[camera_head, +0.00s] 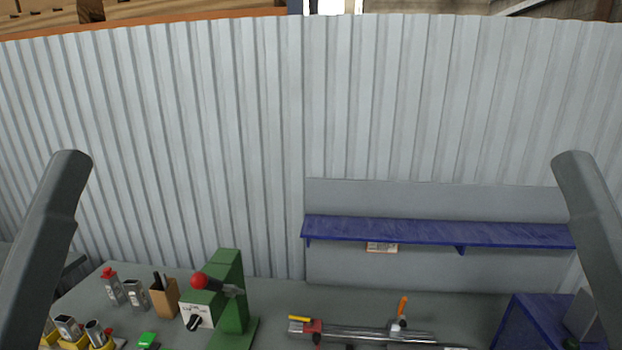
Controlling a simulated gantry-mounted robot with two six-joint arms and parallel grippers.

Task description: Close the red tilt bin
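I cannot see a red tilt bin in the head view. My two dark grey arms rise at the left and right edges of the picture, and only parts of their links show. Neither gripper is in view, so I cannot see what either one holds.
A grey table (275,290) carries a green machine (233,310) with a red knob, a brown box (165,298), small silver containers (134,294) and a metal bar (365,332). A blue shelf (430,232) hangs behind. A blue stand (522,320) is at right.

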